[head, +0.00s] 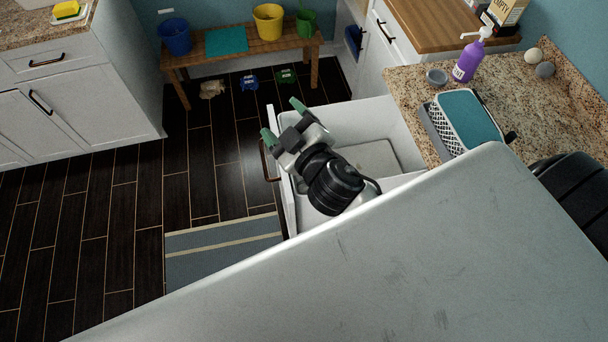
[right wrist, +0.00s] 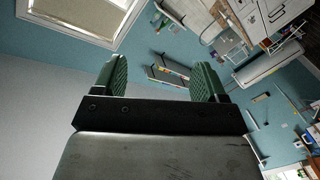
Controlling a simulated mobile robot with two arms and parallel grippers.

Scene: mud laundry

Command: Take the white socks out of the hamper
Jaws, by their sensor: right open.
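A white pull-out drawer (head: 404,122) stands open below the counter, with a bronze handle on its front; it may be the hamper. A pale flat panel or bin (head: 365,160) shows inside it. I cannot make out any white socks; part of the inside is hidden behind my right arm and the large pale surface in front. My right gripper (head: 283,121) is over the front edge of the drawer, with its green fingers spread and empty. The open fingers also show in the right wrist view (right wrist: 163,70), with only wall and room behind. My left gripper is not in view.
A wooden bench (head: 235,58) with buckets stands at the back. Dark floor (head: 100,220) is clear at left.

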